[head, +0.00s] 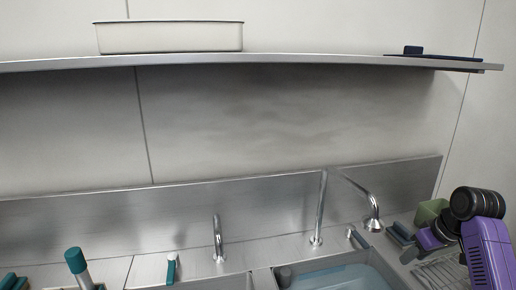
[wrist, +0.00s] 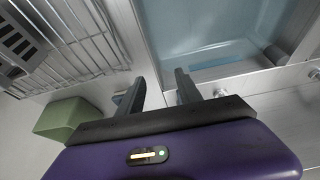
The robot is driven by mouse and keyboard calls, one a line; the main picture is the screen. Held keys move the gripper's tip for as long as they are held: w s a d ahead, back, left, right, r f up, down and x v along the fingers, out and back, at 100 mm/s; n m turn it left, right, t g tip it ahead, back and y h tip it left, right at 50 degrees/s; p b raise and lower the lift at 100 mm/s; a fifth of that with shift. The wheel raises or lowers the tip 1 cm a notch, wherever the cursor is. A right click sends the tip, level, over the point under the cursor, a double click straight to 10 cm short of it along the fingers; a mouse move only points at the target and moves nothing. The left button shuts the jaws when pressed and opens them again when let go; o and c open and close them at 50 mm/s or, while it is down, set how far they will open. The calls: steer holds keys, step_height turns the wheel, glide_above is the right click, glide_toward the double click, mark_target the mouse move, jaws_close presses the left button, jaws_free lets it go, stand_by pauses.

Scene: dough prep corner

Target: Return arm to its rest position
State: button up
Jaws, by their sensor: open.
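My gripper (wrist: 160,92) shows in the wrist view with its two dark fingers apart and nothing between them. It hangs above the counter beside the water-filled sink basin (wrist: 200,30). In the head view my purple arm is at the lower right edge, and its gripper end is not clear there. A green block-like item (wrist: 66,118) lies left of the fingers in the wrist view, and it also shows beside my arm in the head view (head: 430,211).
A wire rack (wrist: 75,35) is close by on the counter. Taps (head: 217,240) and a tall spout (head: 320,210) rise behind the sinks. A shelf (head: 300,61) above holds a pale tray (head: 170,38) and a dark blue flat item (head: 430,56). The wall between shelf and taps is clear.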

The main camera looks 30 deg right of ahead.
steer(key=w+d+r+m+t+h, duration=0.25)
steer(key=w+r+t+h, duration=0.2)
steer(key=w+r, duration=0.25)
steer(key=s+a+f+m+t+h, duration=0.1)
steer(key=s+a+f+t, duration=0.15)
steer(key=a, duration=0.75)
steer(key=s+a+f+m+t+h, duration=0.15)
steer(key=a+t, duration=0.25)
steer(key=a, duration=0.5)
steer(key=s+a+f+n+y, duration=0.2)
steer(key=s+a+n+y, duration=0.2)
steer(key=s+a, duration=0.9)
steer(key=s+a+f+n+y, duration=0.2)
steer(key=s+a+n+y, duration=0.1)
steer(key=s+a, duration=1.1)
steer(key=s+y, duration=0.1)
steer(key=s, duration=0.2)
steer(key=shift+s+a+n+g, duration=0.15)
steer(key=shift+n+g, duration=0.15)
steer(key=shift+n, duration=0.1)
